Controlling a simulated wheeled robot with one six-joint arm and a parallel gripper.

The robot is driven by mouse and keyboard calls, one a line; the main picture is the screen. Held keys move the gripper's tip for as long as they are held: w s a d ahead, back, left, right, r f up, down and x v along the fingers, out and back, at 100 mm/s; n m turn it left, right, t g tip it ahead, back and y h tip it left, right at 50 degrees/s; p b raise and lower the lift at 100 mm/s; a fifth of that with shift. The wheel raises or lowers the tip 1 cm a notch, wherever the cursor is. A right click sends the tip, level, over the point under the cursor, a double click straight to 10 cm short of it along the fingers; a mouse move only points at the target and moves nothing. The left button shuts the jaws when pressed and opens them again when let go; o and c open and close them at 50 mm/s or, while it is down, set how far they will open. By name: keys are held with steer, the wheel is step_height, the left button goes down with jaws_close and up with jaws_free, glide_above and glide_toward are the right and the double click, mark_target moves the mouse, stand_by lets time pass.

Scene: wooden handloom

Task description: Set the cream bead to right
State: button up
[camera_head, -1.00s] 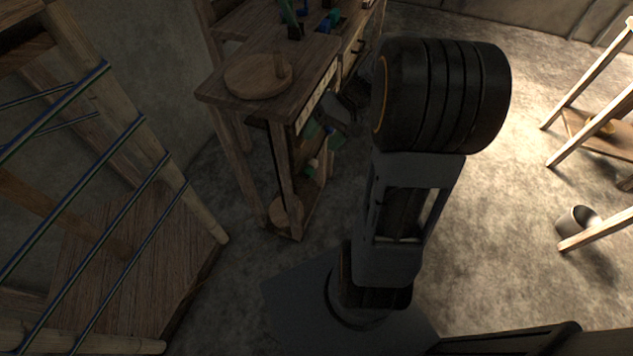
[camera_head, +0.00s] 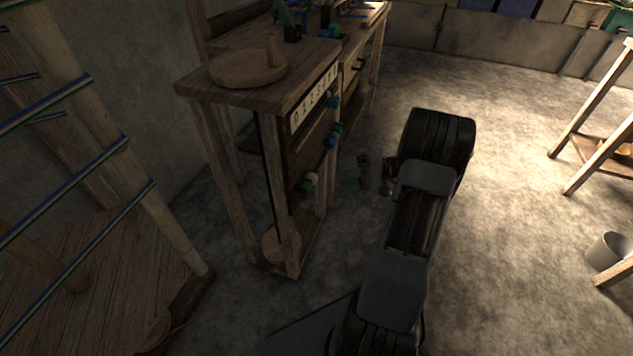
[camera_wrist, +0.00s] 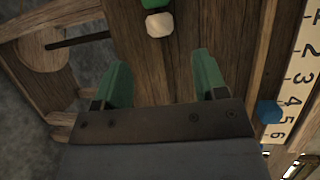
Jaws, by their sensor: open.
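The cream bead (camera_wrist: 159,24) shows near the top middle of the wrist view, against a wooden board. A green bead (camera_wrist: 155,3) touches or nearly touches it at the top edge. In the head view a small pale spot, likely the cream bead (camera_head: 313,178), is low on the side of the wooden stand. My gripper (camera_wrist: 161,66) is open and empty, its two green fingers apart, with the cream bead beyond the gap between their tips. In the head view my gripper (camera_head: 352,171) is beside the stand, partly hidden by my arm.
A numbered strip (camera_head: 314,98) runs along the stand's top edge; a blue bead (camera_wrist: 269,111) is beside it in the wrist view. A round wooden disc (camera_head: 248,68) lies on top. A loom frame with rods stands left.

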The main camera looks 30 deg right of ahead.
mark_target(316, 178)
steer(key=b+x, duration=0.2)
steer(key=x, duration=0.7)
steer(key=shift+s, duration=0.1)
steer(key=shift+d, duration=0.1)
steer(key=shift+c, duration=0.2)
